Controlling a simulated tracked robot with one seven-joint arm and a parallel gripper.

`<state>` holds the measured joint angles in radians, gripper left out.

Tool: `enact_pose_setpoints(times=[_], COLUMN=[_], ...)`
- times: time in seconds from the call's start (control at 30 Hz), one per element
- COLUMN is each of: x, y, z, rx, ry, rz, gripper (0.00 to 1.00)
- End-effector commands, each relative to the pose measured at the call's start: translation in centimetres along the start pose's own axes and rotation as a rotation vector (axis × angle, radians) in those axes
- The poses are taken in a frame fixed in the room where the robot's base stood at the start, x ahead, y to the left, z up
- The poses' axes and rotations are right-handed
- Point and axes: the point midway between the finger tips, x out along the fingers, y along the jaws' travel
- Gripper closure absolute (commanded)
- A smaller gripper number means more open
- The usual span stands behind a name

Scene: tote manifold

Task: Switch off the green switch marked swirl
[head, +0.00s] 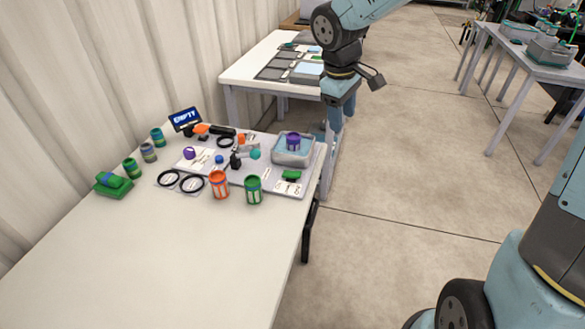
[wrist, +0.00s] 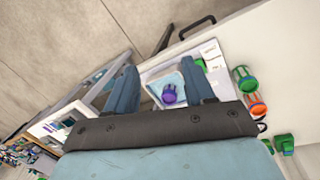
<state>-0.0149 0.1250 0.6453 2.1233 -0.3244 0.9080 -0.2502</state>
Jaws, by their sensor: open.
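A green block-like part (head: 291,176), probably the green switch, sits on a pale plate near the table's right edge, above a small white label (head: 288,188). The label's marking is too small to read, and I cannot tell the switch's position. In the wrist view, a green part (wrist: 201,66) shows beside my right-hand finger, partly hidden by it. My gripper (wrist: 160,72) is open and empty, its fingers spread on either side of a tray with a purple item. In the head view, my gripper (head: 338,118) is raised beyond the table's far right corner, apart from the switch.
A grey-blue tray (head: 293,158) holds a purple item (head: 293,141). Orange (head: 219,185) and green (head: 253,190) cans stand close to the plate. Black rings, several small parts and a blue "EMPTY" sign (head: 185,119) lie farther left. The table's near part (head: 170,255) is clear.

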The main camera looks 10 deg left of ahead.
Motion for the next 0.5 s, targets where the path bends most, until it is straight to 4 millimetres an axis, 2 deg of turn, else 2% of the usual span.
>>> enact_pose_setpoints(times=[0.03,0.2,0.33,0.5], x=[0.9,3.0,4.1,4.8], y=[-0.6,-2.9,-4.5,-5.8], z=[-1.5,-6.1,-8.8,-10.8], rx=[-0.049,-0.205,-0.297,-0.366], ry=[0.002,0.024,0.048,0.072], rz=[-0.023,-0.085,-0.124,-0.157], gripper=[0.47,0.47,0.47,0.47])
